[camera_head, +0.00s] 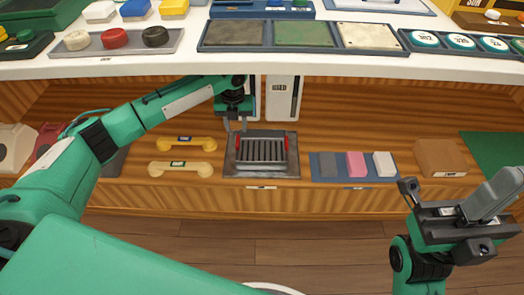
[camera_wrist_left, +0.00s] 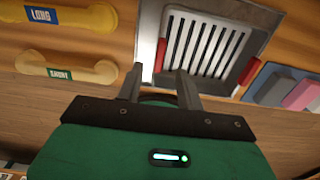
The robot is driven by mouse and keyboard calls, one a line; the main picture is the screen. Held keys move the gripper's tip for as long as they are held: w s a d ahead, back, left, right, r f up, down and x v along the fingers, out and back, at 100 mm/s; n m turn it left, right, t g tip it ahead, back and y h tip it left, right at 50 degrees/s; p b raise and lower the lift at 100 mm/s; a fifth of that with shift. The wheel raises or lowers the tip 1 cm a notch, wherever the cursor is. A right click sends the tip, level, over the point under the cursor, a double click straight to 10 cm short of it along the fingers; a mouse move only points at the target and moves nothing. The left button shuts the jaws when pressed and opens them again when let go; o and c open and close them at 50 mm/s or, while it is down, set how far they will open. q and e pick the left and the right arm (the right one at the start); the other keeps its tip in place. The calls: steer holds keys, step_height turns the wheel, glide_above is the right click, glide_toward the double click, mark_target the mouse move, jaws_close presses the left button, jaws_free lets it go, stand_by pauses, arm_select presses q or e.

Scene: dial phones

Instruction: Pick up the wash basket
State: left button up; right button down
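The wash basket (camera_head: 261,151) is a dark, slotted basket with red ends, sitting on a grey square tray (camera_head: 262,171) on the wooden shelf. In the left wrist view the basket (camera_wrist_left: 203,46) shows pale slots, with a red handle (camera_wrist_left: 160,55) at its left end. My left gripper (camera_head: 235,126) is above the basket's left end, pointing down. Its fingers (camera_wrist_left: 159,80) are apart, with the red handle showing between and beyond the tips; I see no contact. My right gripper (camera_head: 450,205) is at the right, away from the basket; its finger gap is unclear.
Two yellow handsets (camera_head: 183,167) lie left of the basket. A blue mat (camera_head: 328,176) with grey, pink and white blocks lies right of it, then a brown box (camera_head: 440,157). A white counter (camera_head: 300,66) with trays overhangs the shelf.

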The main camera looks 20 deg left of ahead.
mark_target(238, 140)
arm_select(q)
step_height(238, 140, down, 6)
steer(key=b, duration=0.3)
steer(key=shift+s, duration=0.15)
steer(key=shift+c, duration=0.5)
jaws_close()
steer(key=shift+d, duration=0.1)
